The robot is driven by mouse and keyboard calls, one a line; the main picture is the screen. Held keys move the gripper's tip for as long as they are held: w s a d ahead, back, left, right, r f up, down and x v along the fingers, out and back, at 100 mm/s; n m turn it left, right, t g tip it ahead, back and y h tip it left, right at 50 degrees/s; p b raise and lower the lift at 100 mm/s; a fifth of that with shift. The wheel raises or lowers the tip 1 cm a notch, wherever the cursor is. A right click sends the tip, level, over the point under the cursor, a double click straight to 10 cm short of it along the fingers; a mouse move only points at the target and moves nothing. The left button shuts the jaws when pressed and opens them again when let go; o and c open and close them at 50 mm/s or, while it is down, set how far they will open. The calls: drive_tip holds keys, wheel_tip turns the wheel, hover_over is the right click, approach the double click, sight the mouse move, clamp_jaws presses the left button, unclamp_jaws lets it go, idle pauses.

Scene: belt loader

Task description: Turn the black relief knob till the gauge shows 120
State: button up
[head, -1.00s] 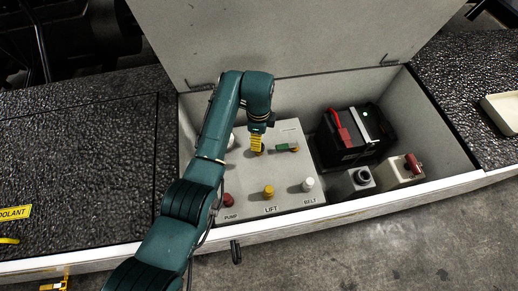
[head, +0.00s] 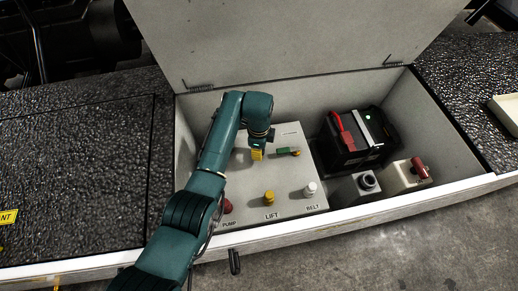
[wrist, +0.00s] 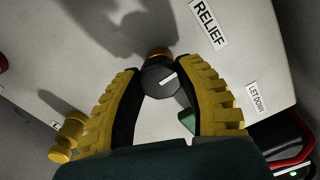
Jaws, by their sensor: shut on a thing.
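The black relief knob (wrist: 162,82) has a white pointer mark and sits on a brass stem beside the RELIEF label (wrist: 209,22). My gripper (wrist: 158,72), with yellow ridged fingers, is shut on the knob, one finger on each side. In the head view my gripper (head: 257,155) is over the back part of the grey panel (head: 245,200), and the knob is hidden by it and the wrist. I cannot make out the gauge or its reading in either view now.
A green lever (head: 285,152) lies just right of my gripper. Red (head: 228,207), yellow (head: 269,197) and white (head: 310,188) knobs line the panel's front. A black battery (head: 355,140) stands to the right. Bin walls and the raised lid (head: 290,40) surround the panel.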

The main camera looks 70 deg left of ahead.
drive_tip(key=shift+c, duration=0.5)
drive_tip(key=shift+r+n+p, duration=0.1)
drive_tip(key=shift+n+p, duration=0.3)
drive_tip(key=shift+p, duration=0.25)
drive_tip(key=shift+n+p, duration=1)
drive_tip(key=shift+p, duration=0.15)
drive_tip(key=n+p, duration=0.3)
drive_tip(key=n, duration=0.2)
drive_tip(key=n+p, duration=0.1)
drive_tip(key=n, duration=0.4)
drive_tip(key=shift+f, duration=0.2)
drive_tip(key=n, duration=0.4)
drive_tip(key=shift+s+d+f+n+p, duration=0.1)
drive_tip(key=shift+n+p, duration=0.3)
drive_tip(key=o, duration=1.2)
drive_tip(key=shift+o, duration=0.2)
